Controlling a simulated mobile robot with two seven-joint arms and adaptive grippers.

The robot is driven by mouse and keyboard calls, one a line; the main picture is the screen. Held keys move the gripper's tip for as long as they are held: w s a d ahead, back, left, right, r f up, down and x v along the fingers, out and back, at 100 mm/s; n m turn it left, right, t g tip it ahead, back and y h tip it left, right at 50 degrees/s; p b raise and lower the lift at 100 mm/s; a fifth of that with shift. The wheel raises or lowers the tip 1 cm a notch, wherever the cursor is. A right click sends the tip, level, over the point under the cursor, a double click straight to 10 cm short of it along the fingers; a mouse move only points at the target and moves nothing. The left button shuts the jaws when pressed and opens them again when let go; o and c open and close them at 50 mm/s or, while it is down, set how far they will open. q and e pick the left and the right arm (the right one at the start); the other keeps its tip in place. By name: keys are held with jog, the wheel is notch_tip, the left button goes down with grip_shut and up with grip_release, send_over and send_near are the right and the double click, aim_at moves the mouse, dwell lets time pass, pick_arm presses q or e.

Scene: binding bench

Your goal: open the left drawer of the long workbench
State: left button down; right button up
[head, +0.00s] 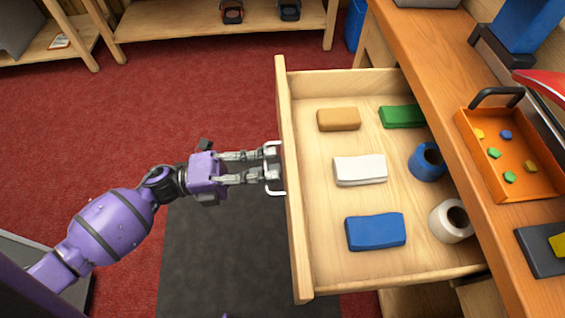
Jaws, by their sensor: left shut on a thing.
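The drawer (289,230) of the workbench (415,50) is pulled well out, and its inside shows from above. My left gripper (271,167) is shut on the drawer's pale handle (276,193) at the outer side of its front panel. The fingers hide part of the handle. In the drawer lie a tan block (339,119), a green block (402,116), a white block (360,170), a blue block (375,231), a blue roll (427,161) and a white roll (451,220). My right gripper is not in view.
On the bench top are an orange tray (479,144) with small coloured pieces, a blue-and-dark tool (520,35) and a dark pad (541,256). Shelves (205,22) stand at the back. Red carpet (170,100) and a dark mat (220,255) are clear in front of the drawer.

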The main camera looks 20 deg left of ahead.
pick_arm(q)
jog(key=shift+s+a, duration=0.1)
jog(key=shift+a, duration=0.1)
jog(key=c, duration=2.1)
grip_release()
jog(key=v, duration=1.2)
